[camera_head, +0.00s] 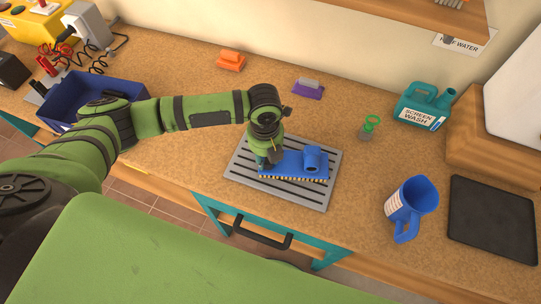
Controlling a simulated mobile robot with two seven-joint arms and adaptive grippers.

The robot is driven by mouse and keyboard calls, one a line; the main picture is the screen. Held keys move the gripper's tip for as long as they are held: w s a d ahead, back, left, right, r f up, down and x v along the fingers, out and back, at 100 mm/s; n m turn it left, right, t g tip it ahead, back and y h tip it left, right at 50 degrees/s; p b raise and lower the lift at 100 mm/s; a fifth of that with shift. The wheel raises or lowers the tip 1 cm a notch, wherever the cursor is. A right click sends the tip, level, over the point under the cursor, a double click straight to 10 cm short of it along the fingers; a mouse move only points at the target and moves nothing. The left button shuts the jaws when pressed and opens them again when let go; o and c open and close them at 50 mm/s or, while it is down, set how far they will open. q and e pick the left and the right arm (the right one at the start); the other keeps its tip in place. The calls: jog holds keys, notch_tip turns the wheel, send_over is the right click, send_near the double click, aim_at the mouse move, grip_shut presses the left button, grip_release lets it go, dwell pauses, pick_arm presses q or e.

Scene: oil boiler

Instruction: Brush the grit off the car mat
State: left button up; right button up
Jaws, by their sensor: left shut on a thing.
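A blue brush (293,164) with pale bristles along its near edge lies over a grey mat with dark slots (241,171) on the worktop. The bristles face down at the mat; I cannot tell whether they touch it. My left gripper (269,161) is shut on the left end of the brush, above the mat's left half. The fingertips are mostly hidden by the wrist and brush. Grit is too small to make out on the mat. My right gripper is not in view.
A blue jug (411,205) and a flat black panel (492,219) are to the right. A screen wash can (424,105), a green-ringed item (369,128), a purple brush (309,90) and an orange item (231,60) stand behind. A blue bin (85,95) is left.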

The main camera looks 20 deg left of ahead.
pick_arm(q)
jog(key=shift+d, duration=1.3)
jog(key=shift+a+f+p, duration=0.15)
jog(key=shift+a+p, duration=0.3)
jog(key=shift+a, duration=0.8)
jog(key=shift+s+d, duration=0.15)
jog(key=shift+d, duration=1.05)
jog(key=shift+a+r+p, duration=0.2)
jog(key=shift+a+p, duration=0.15)
jog(key=shift+p, duration=0.2)
jog(key=shift+a, duration=0.25)
